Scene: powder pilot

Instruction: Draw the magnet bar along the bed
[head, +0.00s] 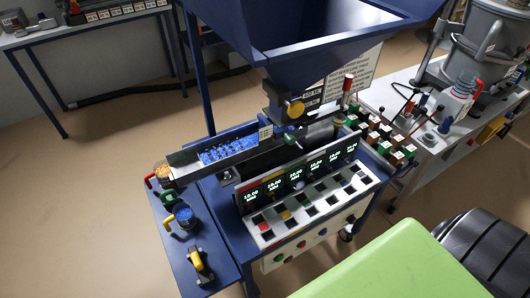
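The bed looks to be a long metal trough (183,157) under the blue hopper, with bright blue material (228,149) and small dark pieces on it. I cannot tell for sure which thing is the magnet bar. A dark tool with a yellow handle (197,259) lies at the near end of the blue side shelf (215,283). A container of orange-brown bits (162,171) is at the trough's left end. Neither of my grippers is in view.
A blue hopper (300,35) overhangs the trough. A panel of lit displays (297,178) stands in front of it. Several green, white and brown blocks (383,137) stand to the right, before a cluttered white bench (395,92). The floor at left is clear.

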